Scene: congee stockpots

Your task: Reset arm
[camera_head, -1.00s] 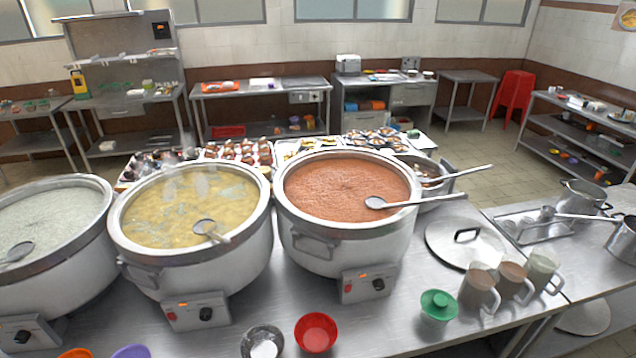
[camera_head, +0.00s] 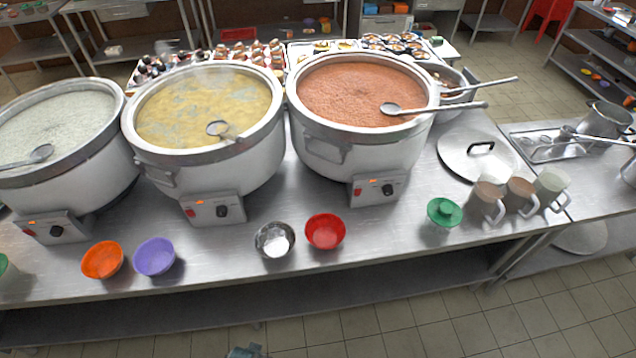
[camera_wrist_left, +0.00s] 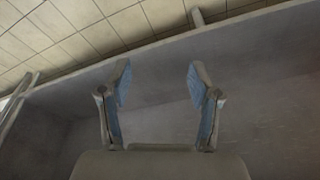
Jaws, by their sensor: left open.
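My left gripper (camera_wrist_left: 158,95) shows in the left wrist view with its two blue-padded fingers spread apart and nothing between them. It is over a plain grey surface, with floor tiles beyond that surface's edge. A small grey-green part (camera_head: 245,351) shows at the bottom edge of the head view, below the table; I cannot tell what it is. My right gripper is not in view. Three large pots stand in a row: one with pale congee (camera_head: 60,125), one with yellow congee (camera_head: 205,110), and one with red-brown congee (camera_head: 365,88). A ladle rests in each.
Mugs (camera_head: 519,194) and a pot lid (camera_head: 476,155) lie right. Tiled floor in front is clear.

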